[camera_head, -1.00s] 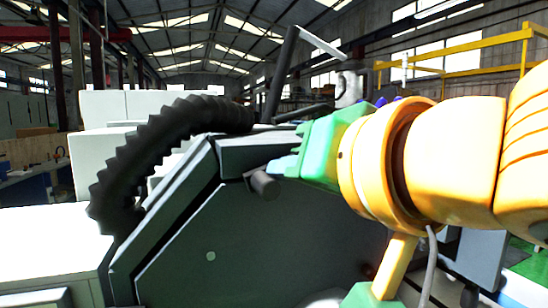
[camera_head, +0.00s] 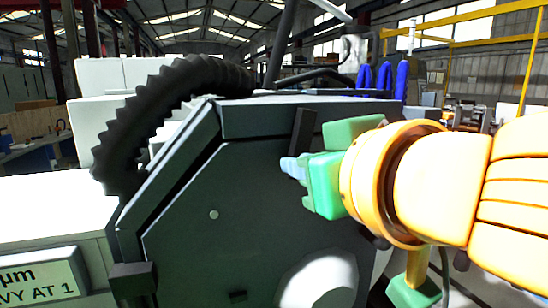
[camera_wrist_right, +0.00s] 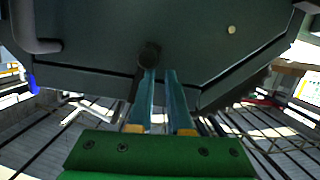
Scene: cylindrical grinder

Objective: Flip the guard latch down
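The guard (camera_head: 230,200) is a large dark grey angular panel facing me in the head view. A dark upright bar (camera_head: 302,128), apparently the guard latch, stands at its upper right. Its lower end is hidden by my right gripper. In the right wrist view the latch shows a round knob (camera_wrist_right: 149,55) on a dark arm. My right gripper (camera_head: 290,168) is in front of the guard, just below the visible bar. Its fingers (camera_wrist_right: 160,78) are slightly apart with nothing seen between them; the knob is at the left fingertip, contact unclear. My left gripper is out of view.
A black ribbed hose (camera_head: 150,105) arches over the guard's left. A pale machine cover with a sign (camera_head: 40,285) is at the lower left. A round pale disc (camera_head: 320,280) is low on the guard. Blue hoses (camera_head: 385,80) rise behind the right gripper.

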